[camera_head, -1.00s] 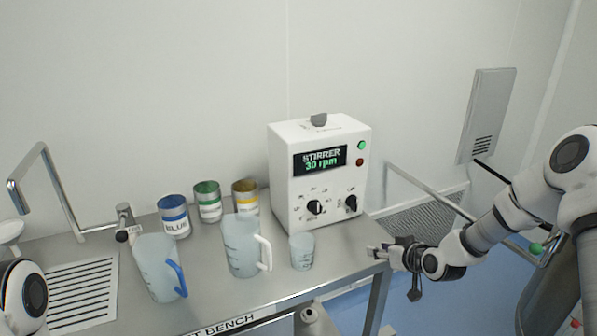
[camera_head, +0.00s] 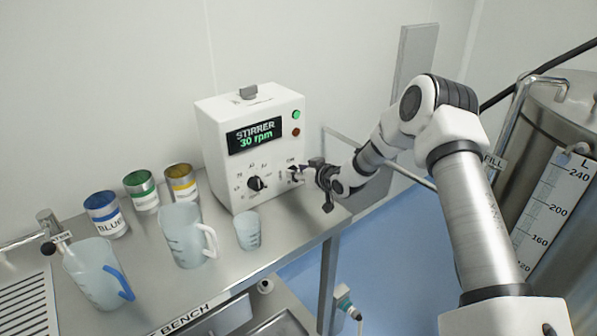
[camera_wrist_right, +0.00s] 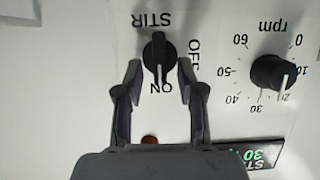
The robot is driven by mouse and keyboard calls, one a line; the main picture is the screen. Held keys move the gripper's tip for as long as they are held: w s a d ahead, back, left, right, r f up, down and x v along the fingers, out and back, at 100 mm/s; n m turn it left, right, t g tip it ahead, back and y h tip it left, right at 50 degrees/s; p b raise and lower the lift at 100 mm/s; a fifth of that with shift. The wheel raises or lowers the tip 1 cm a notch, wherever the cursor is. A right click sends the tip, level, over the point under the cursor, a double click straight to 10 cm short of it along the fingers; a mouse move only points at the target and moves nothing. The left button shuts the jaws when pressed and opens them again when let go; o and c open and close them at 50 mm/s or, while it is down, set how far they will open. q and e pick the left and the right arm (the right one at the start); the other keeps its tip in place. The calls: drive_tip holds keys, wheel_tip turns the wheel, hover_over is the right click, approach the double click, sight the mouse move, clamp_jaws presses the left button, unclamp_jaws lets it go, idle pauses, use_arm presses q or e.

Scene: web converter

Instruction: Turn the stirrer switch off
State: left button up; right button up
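The white stirrer box (camera_head: 222,165) stands on the bench; its display reads STIRRER 30 rpm. In the right wrist view, which shows the panel upside down, the black STIR switch knob (camera_wrist_right: 158,48) has its white mark toward ON. OFF is printed beside it. My right gripper (camera_head: 297,172) is at the panel's right side, over the switch, which it mostly hides in the head view. In the right wrist view its two fingertips (camera_wrist_right: 159,68) are apart, one on each side of the knob, with gaps showing. My left gripper is not in view.
The rpm dial (camera_head: 257,184) sits left of the switch. A small beaker (camera_head: 248,232), a white-handled jug (camera_head: 184,237), a blue-handled jug (camera_head: 95,275) and several paint cans (camera_head: 107,213) stand on the bench (camera_head: 225,270). A tank (camera_head: 570,120) stands at the right.

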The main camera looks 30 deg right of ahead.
clamp_jaws()
drive_tip(key=shift+a+n, duration=0.15)
drive_tip(key=shift+n, duration=0.15)
drive_tip(key=shift+a+f+n+h, duration=0.1)
drive_tip(key=shift+a+n+h, duration=0.2)
drive_tip(key=shift+n+h, duration=0.8)
drive_tip(key=n, duration=0.1)
drive_tip(key=n+h, duration=0.1)
drive_tip(key=shift+a+f+n+t, duration=0.2)
drive_tip(key=shift+a+n+t, duration=0.05)
drive_tip(key=shift+n+t, duration=0.15)
drive_tip(key=n+h, duration=0.1)
drive_tip(key=n+t+h, duration=0.1)
drive_tip(key=n, duration=0.1)
drive_tip(key=shift+a+f, duration=0.2)
drive_tip(key=shift+f, duration=0.1)
drive_tip(key=n+t+h+b, duration=0.1)
drive_tip(key=n, duration=0.3)
drive_tip(key=shift+f, duration=0.2)
drive_tip(key=shift+n+t, duration=0.4)
drive_tip(key=shift+n, duration=0.1)
drive_tip(key=shift+r+b, duration=0.1)
drive_tip(key=shift+b, duration=0.2)
